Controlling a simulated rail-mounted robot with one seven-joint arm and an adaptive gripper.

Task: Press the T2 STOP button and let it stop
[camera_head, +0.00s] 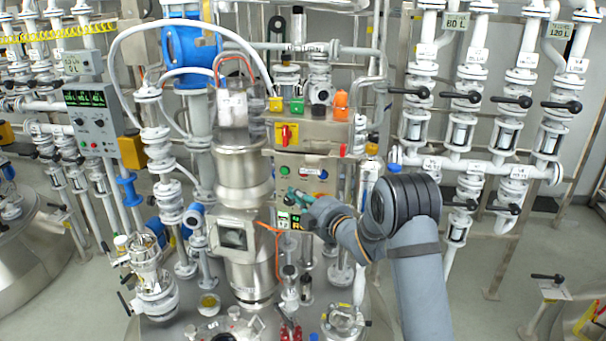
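A metal control panel (303,162) stands at the centre of the head view. The labels are too small to read, so I cannot tell which one is T2 STOP. My gripper (292,192) is just below these buttons, in front of the lower part of the panel. Its fingers are small and dark, and I cannot tell whether they are open or touch the panel.
A lit green display (290,220) is partly hidden below my gripper. A red switch on yellow (287,134) sits higher on the panel. A steel vessel (243,175) and white pipes stand close on the left. Pipes with black-handled valves (461,96) stand on the right.

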